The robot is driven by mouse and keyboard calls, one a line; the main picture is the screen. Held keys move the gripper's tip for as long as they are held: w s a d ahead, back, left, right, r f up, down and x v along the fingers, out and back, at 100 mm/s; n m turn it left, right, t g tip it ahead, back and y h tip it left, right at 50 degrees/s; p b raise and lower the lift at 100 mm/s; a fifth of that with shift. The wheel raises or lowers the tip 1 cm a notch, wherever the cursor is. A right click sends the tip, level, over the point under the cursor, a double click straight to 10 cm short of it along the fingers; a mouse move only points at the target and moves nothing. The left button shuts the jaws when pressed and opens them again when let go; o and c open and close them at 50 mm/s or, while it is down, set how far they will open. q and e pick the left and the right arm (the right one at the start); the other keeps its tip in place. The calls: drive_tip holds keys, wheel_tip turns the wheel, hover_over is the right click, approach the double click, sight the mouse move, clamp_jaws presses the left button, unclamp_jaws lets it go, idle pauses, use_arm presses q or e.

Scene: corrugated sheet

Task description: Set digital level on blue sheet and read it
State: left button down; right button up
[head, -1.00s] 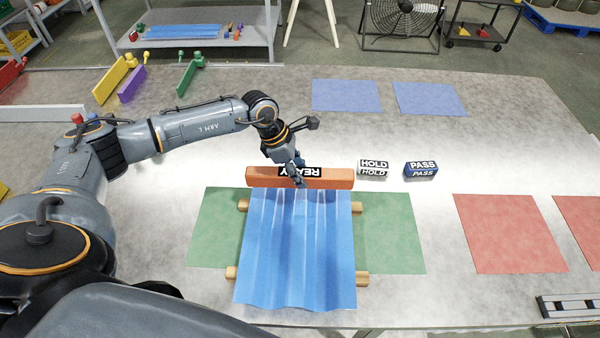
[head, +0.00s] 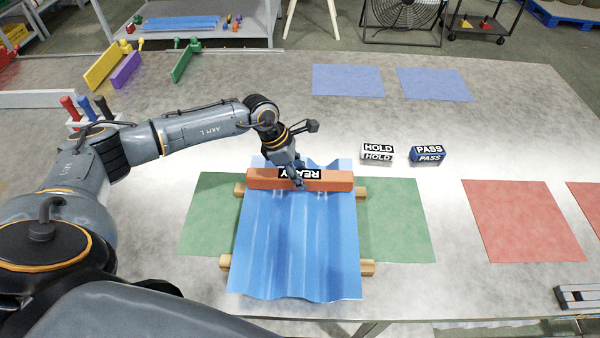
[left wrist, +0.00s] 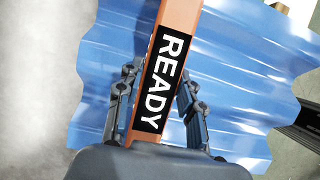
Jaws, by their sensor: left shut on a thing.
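The digital level is an orange bar (head: 325,180) with a black label reading READY. In the head view it lies crosswise over the far end of the blue corrugated sheet (head: 295,245). My left gripper (head: 299,181) is shut on the middle of the level. In the left wrist view the level (left wrist: 176,22) runs between the two fingers (left wrist: 158,105), with the blue sheet (left wrist: 245,60) beneath it. I cannot tell whether the level touches the sheet ridges. The sheet rests on wooden bars (head: 367,268) over a green mat (head: 405,225). My right gripper is not in view.
A HOLD block (head: 378,152) and a PASS block (head: 428,154) stand right of the sheet. Red mats (head: 520,220) lie at the right and blue mats (head: 348,80) at the back. Colored clamps (head: 125,70) and upright-handled tools (head: 86,107) are at the left.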

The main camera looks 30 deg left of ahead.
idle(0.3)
use_arm(q)
drive_tip(key=shift+f, duration=0.15)
drive_tip(key=c, duration=0.8)
unclamp_jaws()
drive_tip(key=shift+o, duration=0.2)
